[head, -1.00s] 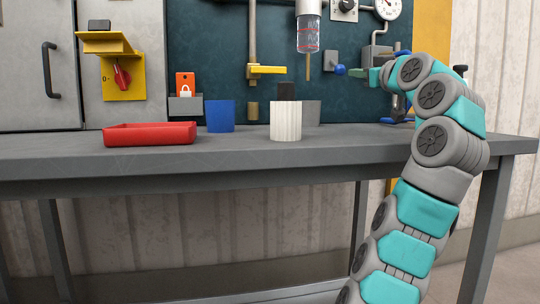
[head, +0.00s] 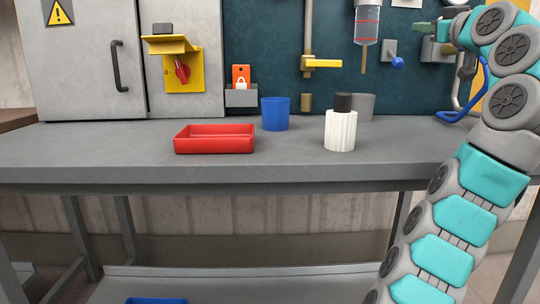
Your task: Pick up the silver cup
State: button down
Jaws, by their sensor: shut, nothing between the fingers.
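The silver cup (head: 366,106) is a plain grey cup standing upright at the back of the grey workbench (head: 100,150). Its left part is hidden behind a white ribbed bottle (head: 340,130) with a black cap. My gripper (head: 422,27) is at the upper right, well above the cup and to its right in the picture. Its fingers point left and are small in the view; they look shut and empty.
A blue cup (head: 276,114) stands left of the white bottle, and a red tray (head: 215,139) lies further left. A hanging clear cylinder (head: 367,22) and a yellow valve handle (head: 322,63) are on the back panel. A blue hook-shaped item (head: 455,115) stands at the right. The bench's left part is clear.

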aim_at(363, 104)
jog(key=k+j, duration=0.25)
jog(key=k, duration=0.2)
jog(key=k+j, duration=0.25)
jog(key=k, duration=0.2)
